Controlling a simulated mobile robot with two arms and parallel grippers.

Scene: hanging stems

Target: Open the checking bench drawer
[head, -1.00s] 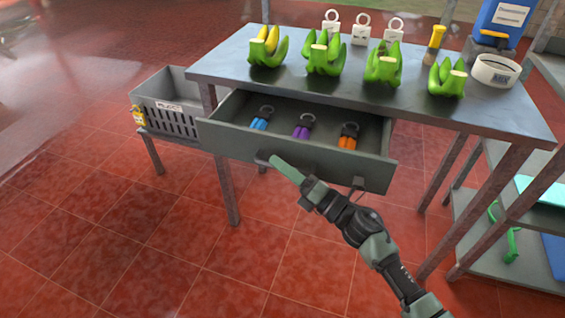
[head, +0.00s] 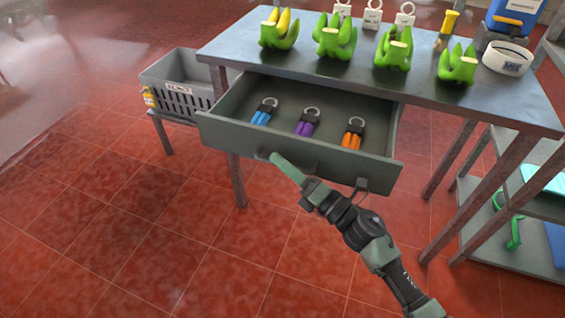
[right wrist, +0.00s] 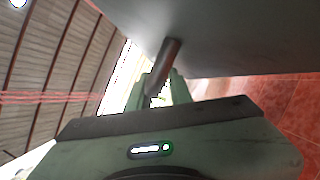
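The checking bench (head: 300,52) is a grey metal table. Its grey drawer (head: 225,135) stands well out from under the top in the head view. In the drawer lie a blue-handled (head: 262,115), a purple-handled (head: 306,126) and an orange-handled tool (head: 352,136). My right gripper (head: 276,161) is at the drawer's front, at the left part of the dark handle (head: 262,154). In the right wrist view the handle bar (right wrist: 166,62) passes between the green fingers (right wrist: 150,92), which look closed on it. My left gripper is not in view.
Several banana bunches (head: 335,38), white tags (head: 373,18), a yellow-handled tool (head: 449,22) and a white tape roll (head: 507,58) are on the bench. A grey crate (head: 175,82) stands left, a shelf (head: 490,225) right. The red floor (head: 200,250) before the drawer is clear.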

